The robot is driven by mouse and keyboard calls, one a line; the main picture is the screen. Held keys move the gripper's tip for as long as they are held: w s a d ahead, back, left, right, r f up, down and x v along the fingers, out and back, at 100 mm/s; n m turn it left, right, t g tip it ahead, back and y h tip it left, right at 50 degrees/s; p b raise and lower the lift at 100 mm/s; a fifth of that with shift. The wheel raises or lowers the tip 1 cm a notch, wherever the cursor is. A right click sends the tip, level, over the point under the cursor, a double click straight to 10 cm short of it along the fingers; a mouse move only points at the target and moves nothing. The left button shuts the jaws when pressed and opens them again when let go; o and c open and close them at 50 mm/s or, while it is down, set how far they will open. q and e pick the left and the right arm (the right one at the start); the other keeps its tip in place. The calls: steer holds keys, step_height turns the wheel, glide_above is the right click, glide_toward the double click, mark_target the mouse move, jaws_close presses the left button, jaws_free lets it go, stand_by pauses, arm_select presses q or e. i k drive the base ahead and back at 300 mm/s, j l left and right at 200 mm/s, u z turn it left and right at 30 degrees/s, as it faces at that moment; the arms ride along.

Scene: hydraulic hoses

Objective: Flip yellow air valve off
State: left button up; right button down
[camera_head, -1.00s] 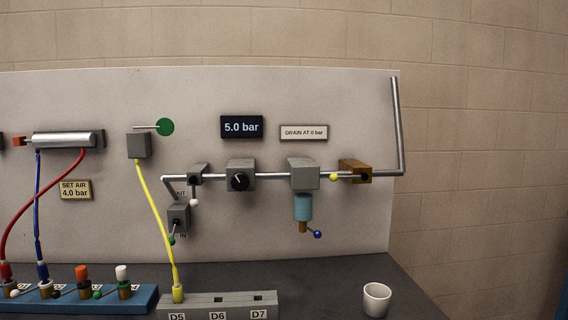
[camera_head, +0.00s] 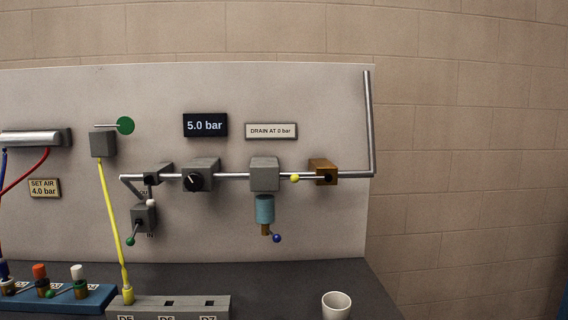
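The yellow air valve shows as a yellow ball knob (camera_head: 295,178) on a lever lying along the steel air pipe, beside the brass valve body (camera_head: 323,172) at the right end of the line. The pipe (camera_head: 372,130) runs on to the right and turns up the panel's edge. The display (camera_head: 205,125) reads 5.0 bar. Neither of my grippers is in view, so nothing is seen touching the valve.
A grey filter with a blue bowl (camera_head: 265,209) and blue-knobbed drain lever (camera_head: 276,238) hangs left of the valve. The regulator (camera_head: 200,175) has a black knob. A white cup (camera_head: 336,306) stands on the dark bench (camera_head: 350,279). Space before the valve is clear.

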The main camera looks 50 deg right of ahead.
mark_target(295, 179)
steer(key=k+l+u, duration=0.2)
steer(key=l, duration=0.2)
steer(key=k+l+u, duration=0.2)
steer(key=l, duration=0.2)
steer(key=k+l+u, duration=0.1)
steer(key=k+l, duration=0.45)
steer(key=l, duration=0.2)
steer(key=k+l, duration=0.6)
steer(key=l, duration=0.15)
steer(key=u, duration=0.05)
